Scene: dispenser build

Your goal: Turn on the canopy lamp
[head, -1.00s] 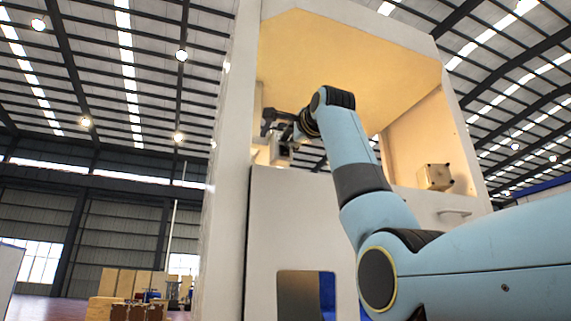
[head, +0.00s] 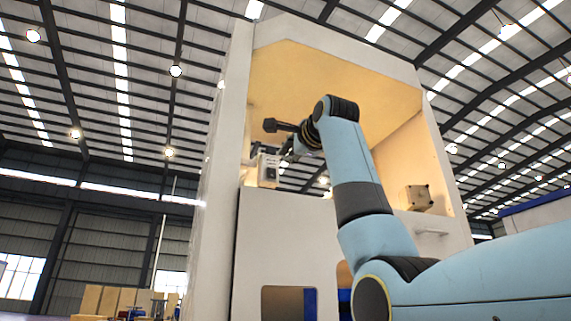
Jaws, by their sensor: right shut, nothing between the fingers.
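The canopy (head: 340,75) is the hood at the top of a tall white cabinet. Its underside looks warm yellow in the head view. A small pale box with a dark face (head: 268,170), which looks like a switch box, sits on the inner left side under the canopy. My right gripper (head: 272,126) is shut and empty, just above this box, with its dark fingers pointing left. I cannot tell whether it touches the box. My right wrist hides part of the opening behind it. My left gripper is not in view.
A beige block with dark round details (head: 419,198) stands on the right inside the cabinet opening. A pale handle (head: 432,232) is below it. The white left wall (head: 218,170) of the cabinet borders the opening. Boxes (head: 105,300) stand far away at lower left.

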